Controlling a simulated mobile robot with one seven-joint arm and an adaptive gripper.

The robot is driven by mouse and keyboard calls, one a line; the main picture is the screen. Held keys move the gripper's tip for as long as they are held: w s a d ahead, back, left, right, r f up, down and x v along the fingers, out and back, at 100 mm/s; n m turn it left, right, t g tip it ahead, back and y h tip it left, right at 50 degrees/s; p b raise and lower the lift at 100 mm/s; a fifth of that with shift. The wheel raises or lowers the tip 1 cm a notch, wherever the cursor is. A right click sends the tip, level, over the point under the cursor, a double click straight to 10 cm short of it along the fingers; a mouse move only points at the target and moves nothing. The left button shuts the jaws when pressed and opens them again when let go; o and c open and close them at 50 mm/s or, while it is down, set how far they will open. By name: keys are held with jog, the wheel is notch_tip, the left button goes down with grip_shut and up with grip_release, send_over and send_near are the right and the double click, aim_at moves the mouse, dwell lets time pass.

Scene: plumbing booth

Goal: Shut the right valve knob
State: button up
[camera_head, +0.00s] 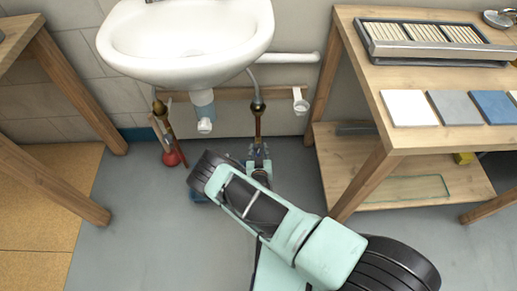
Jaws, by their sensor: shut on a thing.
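The right valve stands under the sink at the foot of a copper pipe (258,126). Its knob is hidden behind my gripper (258,153) and wrist, so I cannot tell how far it is turned. My gripper reaches in from the lower right. Its small fingers are shut at the bottom of this pipe, on what appears to be the right valve knob. The left valve has a red knob (172,158) at the end of a tilted pipe, apart from my gripper.
The white sink (190,70) hangs above, with its drain piece (203,110) below. A wooden workbench (440,75) with a lower shelf stands close on the right. Wooden legs (70,90) stand on the left. Grey floor is clear left of my arm.

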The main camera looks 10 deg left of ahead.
jog(key=shift+r, duration=0.1)
jog(key=shift+w+d+m+y+p, duration=0.1)
jog(key=shift+d+m+y+p, duration=0.05)
jog(key=shift+m+y+p, duration=0.8)
jog(key=m+y, duration=0.1)
jog(key=m, duration=0.2)
jog(key=shift+w+g+y+b, duration=0.1)
jog(key=shift+g+y+b, duration=0.15)
jog(key=shift+g+b, duration=0.1)
jog(key=shift+m+y+b, duration=0.55)
jog(key=shift+m+y, duration=0.25)
jog(key=shift+m, duration=0.45)
jog(key=m+t+y, duration=0.1)
jog(key=m, duration=0.2)
jog(key=shift+m+y, duration=0.3)
jog(key=shift+y, duration=0.1)
jog(key=o, duration=1.2)
jog(key=shift+c, duration=0.2)
